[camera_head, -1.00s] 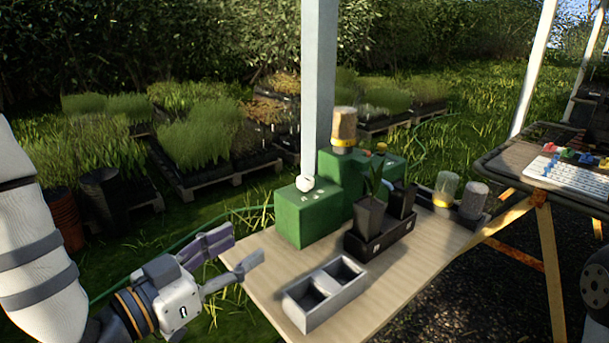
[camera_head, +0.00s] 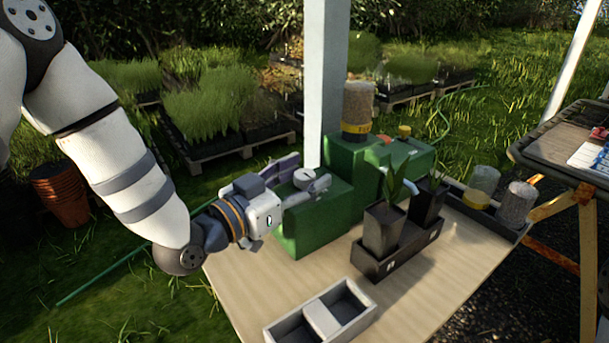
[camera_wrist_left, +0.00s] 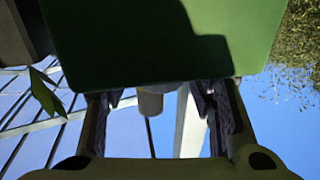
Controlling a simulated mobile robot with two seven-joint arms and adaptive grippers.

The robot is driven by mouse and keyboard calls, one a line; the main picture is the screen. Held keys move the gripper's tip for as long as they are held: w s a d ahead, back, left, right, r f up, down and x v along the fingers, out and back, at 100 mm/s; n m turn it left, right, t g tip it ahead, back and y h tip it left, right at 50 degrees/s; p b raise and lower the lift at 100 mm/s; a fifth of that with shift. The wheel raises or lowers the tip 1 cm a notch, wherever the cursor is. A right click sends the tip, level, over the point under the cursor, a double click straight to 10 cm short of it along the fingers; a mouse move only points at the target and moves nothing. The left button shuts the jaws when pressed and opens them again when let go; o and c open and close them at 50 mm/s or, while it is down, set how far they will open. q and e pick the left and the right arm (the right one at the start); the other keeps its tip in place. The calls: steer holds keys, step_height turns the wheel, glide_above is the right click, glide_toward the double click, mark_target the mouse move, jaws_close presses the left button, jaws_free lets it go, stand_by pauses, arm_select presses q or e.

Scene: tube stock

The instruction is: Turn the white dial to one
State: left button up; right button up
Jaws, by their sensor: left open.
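The white dial (camera_head: 303,177) sits on top of the lower step of the green machine (camera_head: 315,225). My left gripper (camera_head: 311,171) reaches in from the left at the height of the dial, with one finger on its far side and one on its near side. The near finger partly covers the dial, and I cannot read any mark on it. In the left wrist view the picture is upside down: the green machine (camera_wrist_left: 150,45) fills the top, and the dial (camera_wrist_left: 151,102) shows between the two open fingers, with a gap on each side.
A jar of brown material (camera_head: 357,108) stands on the machine. A black planter (camera_head: 395,250) with dark pots is to the right, and a grey two-part tray (camera_head: 322,322) lies at the front. A white post (camera_head: 322,80) rises behind. The table (camera_head: 235,290) is bare at front left.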

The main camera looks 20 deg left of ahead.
arm_select(q)
steer(key=shift+w+d, duration=0.1)
steer(key=shift+w, duration=0.05)
steer(key=c, duration=1.2)
arm_select(e)
steer(key=shift+w, duration=0.1)
